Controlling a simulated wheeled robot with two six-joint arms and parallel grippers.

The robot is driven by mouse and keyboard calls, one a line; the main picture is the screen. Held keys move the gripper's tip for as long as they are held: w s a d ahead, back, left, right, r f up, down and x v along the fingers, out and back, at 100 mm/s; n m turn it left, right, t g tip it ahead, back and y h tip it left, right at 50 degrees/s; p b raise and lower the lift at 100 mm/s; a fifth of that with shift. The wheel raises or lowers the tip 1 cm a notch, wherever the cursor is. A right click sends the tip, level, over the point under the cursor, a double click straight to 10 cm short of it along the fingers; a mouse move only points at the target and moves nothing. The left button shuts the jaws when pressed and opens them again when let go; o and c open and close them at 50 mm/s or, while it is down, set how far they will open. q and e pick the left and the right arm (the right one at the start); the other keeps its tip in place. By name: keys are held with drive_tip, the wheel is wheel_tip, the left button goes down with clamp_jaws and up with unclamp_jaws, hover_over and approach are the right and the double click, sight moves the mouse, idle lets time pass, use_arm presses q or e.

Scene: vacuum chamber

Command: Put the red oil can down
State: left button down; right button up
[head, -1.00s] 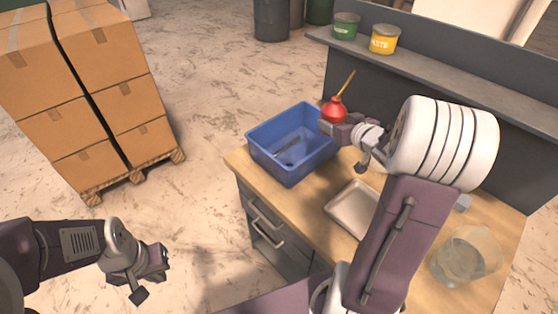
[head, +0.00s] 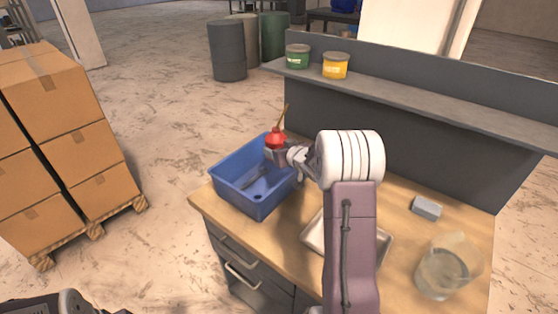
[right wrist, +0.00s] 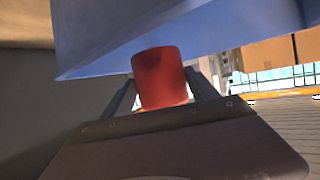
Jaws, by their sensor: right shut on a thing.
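The red oil can (head: 276,139), with a thin yellow-brown spout pointing up, is held upright in my right gripper (head: 274,153). It appears at the back right corner of the blue bin (head: 232,195) on the wooden workbench (head: 268,245). In the right wrist view the red can (right wrist: 159,78) sits between the two fingers (right wrist: 160,98), with the blue bin (right wrist: 215,45) close by. I cannot tell whether the can is over the bin or behind its rim. My left gripper is out of view; only a bit of that arm shows at the bottom left.
A metal tray (head: 313,236) lies partly behind my right arm. A grey block (head: 427,207) and a clear container (head: 443,270) stand on the right. Green (head: 298,57) and yellow (head: 336,66) tins stand on the back shelf (head: 430,105). Stacked boxes (head: 75,150) are at left.

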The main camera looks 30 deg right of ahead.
wheel_tip(320, 180, down, 4)
drive_tip(key=shift+b, duration=0.55)
drive_tip(key=shift+w, duration=0.1)
